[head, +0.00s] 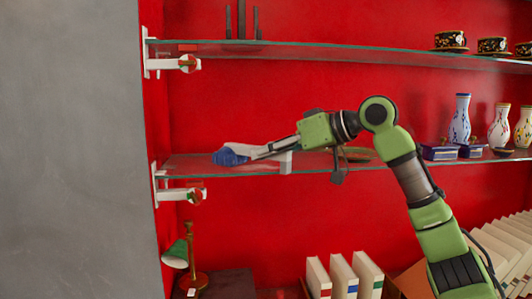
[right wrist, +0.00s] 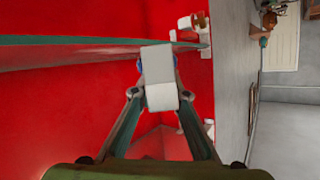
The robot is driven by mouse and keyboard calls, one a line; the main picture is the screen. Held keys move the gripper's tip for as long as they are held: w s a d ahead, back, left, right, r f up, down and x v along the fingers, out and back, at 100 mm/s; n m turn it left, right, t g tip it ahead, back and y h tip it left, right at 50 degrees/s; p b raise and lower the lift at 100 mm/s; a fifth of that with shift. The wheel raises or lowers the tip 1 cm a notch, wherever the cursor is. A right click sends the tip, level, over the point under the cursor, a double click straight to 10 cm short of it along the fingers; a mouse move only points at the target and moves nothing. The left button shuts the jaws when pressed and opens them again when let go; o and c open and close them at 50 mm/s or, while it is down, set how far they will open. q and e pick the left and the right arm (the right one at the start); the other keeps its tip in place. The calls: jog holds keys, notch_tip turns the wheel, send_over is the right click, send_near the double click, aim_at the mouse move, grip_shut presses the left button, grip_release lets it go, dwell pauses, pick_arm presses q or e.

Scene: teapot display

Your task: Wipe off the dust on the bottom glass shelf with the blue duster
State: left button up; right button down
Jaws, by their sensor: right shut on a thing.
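The blue duster (head: 230,156) is at the left end of the lower glass shelf (head: 188,167), its blue head at or just above the glass; I cannot tell whether it touches. My right gripper (head: 272,148) reaches in from the right and is shut on the duster's pale handle. In the right wrist view the gripper (right wrist: 160,98) has its fingers on both sides of the white handle (right wrist: 158,70), with a little blue showing behind it. The shelf edge (right wrist: 70,55) runs beside it there. Dust is too faint to make out. My left gripper is not in view.
An upper glass shelf (head: 300,50) holds black patterned cups (head: 450,40) at right. Vases (head: 460,120) and blue boxes (head: 438,152) stand on the lower shelf's right part. A plate (head: 357,154) is behind my arm. A green lamp (head: 177,254) and books (head: 343,277) are below.

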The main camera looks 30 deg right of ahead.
aim_at(281, 158)
jog(key=shift+f+b, duration=0.5)
jog(key=shift+f, duration=0.25)
jog(key=shift+s+d, duration=3.15)
jog(key=shift+d, duration=3.25)
jog(key=shift+w+a+p, duration=0.5)
jog(key=shift+w+a, duration=0.3)
jog(key=shift+a, duration=0.85)
jog(key=shift+w+a+p, duration=0.45)
jog(key=shift+w+a, duration=0.3)
jog(key=shift+a, duration=0.85)
jog(key=shift+w+a+p, duration=0.5)
jog(key=shift+w+a, duration=0.3)
jog(key=shift+a, duration=0.85)
jog(key=shift+w+a+p, duration=0.3)
jog(key=shift+a+p, duration=0.05)
jog(key=shift+a, duration=0.25)
jog(key=shift+w+a+p, duration=0.3)
jog(key=shift+a+p, duration=0.05)
jog(key=shift+a, duration=0.25)
jog(key=shift+w+a, duration=0.2)
jog(key=shift+a, duration=0.2)
